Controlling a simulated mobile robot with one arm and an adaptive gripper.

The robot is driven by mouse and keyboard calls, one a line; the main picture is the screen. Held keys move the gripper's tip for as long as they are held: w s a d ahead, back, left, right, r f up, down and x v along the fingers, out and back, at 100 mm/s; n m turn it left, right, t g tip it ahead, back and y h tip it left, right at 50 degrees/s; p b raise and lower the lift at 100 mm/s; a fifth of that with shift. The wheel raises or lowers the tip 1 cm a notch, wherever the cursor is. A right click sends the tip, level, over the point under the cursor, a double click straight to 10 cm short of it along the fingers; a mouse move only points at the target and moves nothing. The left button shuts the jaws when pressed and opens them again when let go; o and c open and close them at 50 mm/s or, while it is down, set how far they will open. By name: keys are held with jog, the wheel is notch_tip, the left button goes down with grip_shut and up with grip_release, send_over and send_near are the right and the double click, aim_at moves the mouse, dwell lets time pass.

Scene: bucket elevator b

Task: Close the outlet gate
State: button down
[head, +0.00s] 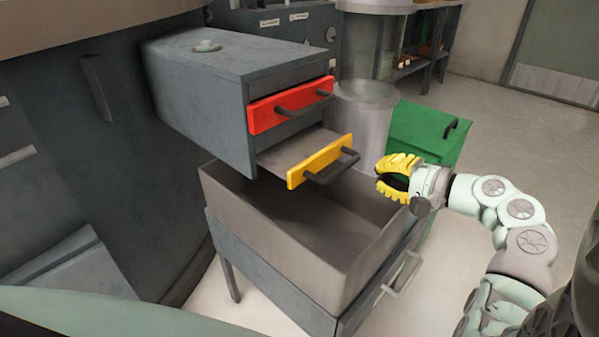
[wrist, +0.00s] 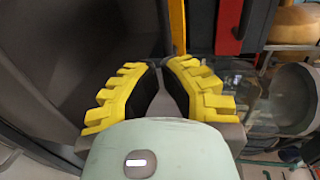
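A grey housing (head: 215,75) carries two sliding gates, one above the other. The upper gate has a red front (head: 262,115) and sits nearly flush. The lower gate has a yellow front (head: 312,165) and stands pulled out, its flat grey plate showing behind. Which one is the outlet gate is not marked legibly. My gripper (head: 379,178), with yellow ridged fingers, is open and empty to the right of the yellow gate's dark handle (head: 335,170), apparently apart from it. In the wrist view, the yellow front (wrist: 177,25) and red front (wrist: 229,28) show beyond my fingertips (wrist: 159,67).
A green bin (head: 425,132) and a clear cylinder (head: 372,45) stand behind. A large dark drum (head: 130,180) fills the left. Floor at right is clear.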

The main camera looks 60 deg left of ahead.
send_near(334, 155)
notch_tip(334, 155, down, 2)
jog(key=a, duration=0.2)
jog(key=shift+s+a+b, duration=0.4)
jog(key=shift+a+b, duration=0.05)
jog(key=shift+b, duration=0.05)
jog(key=x, duration=0.3)
jog(key=r+p+x, duration=0.1)
jog(key=x, duration=0.3)
jog(key=shift+a+r, duration=0.15)
jog(key=shift+a, duration=0.05)
jog(key=shift+d, duration=0.1)
